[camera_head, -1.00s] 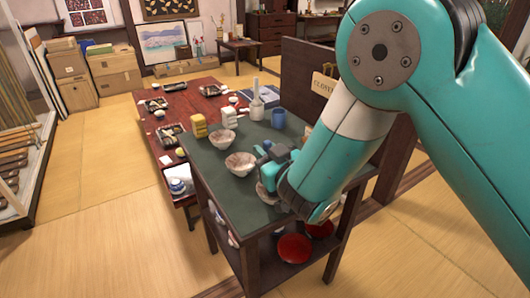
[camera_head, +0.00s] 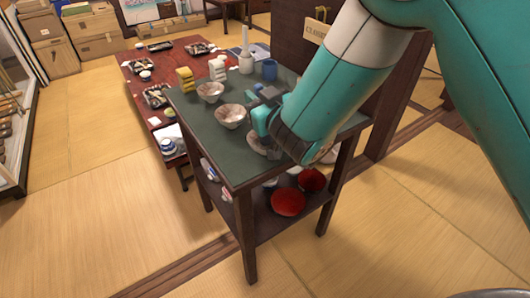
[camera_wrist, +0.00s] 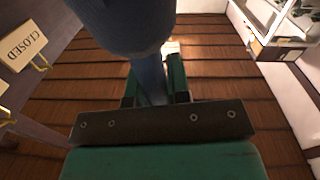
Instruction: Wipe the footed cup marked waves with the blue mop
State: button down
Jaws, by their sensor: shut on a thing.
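My gripper (camera_wrist: 154,92) is shut on a blue thing, likely the blue mop (camera_wrist: 150,75); it rises between the green fingers and widens into a rounded mass at the top of the wrist view. In the head view my gripper (camera_head: 268,112) is over the right side of the dark green-topped stand, beside pale bowls, and my arm hides part of it. Small blue-and-white cups (camera_head: 207,168) stand on the lower shelf at the left. No wave mark is readable, so I cannot tell which vessel is the footed cup marked waves.
The stand top (camera_head: 192,112) also holds pale bowls (camera_head: 210,90), a blue mug (camera_head: 269,69), a white bottle-shaped thing (camera_head: 246,62) and a yellow stack (camera_head: 185,79). Red bowls (camera_head: 288,201) lie on the lower shelf. A low red table (camera_head: 135,88) is behind. Tatami floor at left is clear.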

jog(key=b, duration=0.4)
jog(key=shift+a+f+m+t+h, duration=0.1)
jog(key=shift+f+m+t+h, duration=0.2)
jog(key=shift+f+h, duration=0.1)
jog(key=b, duration=0.4)
jog(key=shift+s+h, duration=0.3)
jog(key=m+h+b, duration=0.1)
jog(key=b, duration=0.2)
jog(key=shift+t+b, duration=0.4)
jog(key=shift+m+h+b, duration=0.3)
jog(key=shift+h+b, duration=0.1)
jog(key=shift+b, duration=0.25)
jog(key=m+h+b, duration=0.1)
jog(key=h+b, duration=0.1)
jog(key=m+t+h+b, duration=0.1)
jog(key=m+h+b, duration=0.2)
jog(key=h+b, duration=0.1)
jog(key=shift+s+a+r, duration=0.15)
jog(key=shift+a+r, duration=0.15)
jog(key=shift+r, duration=0.1)
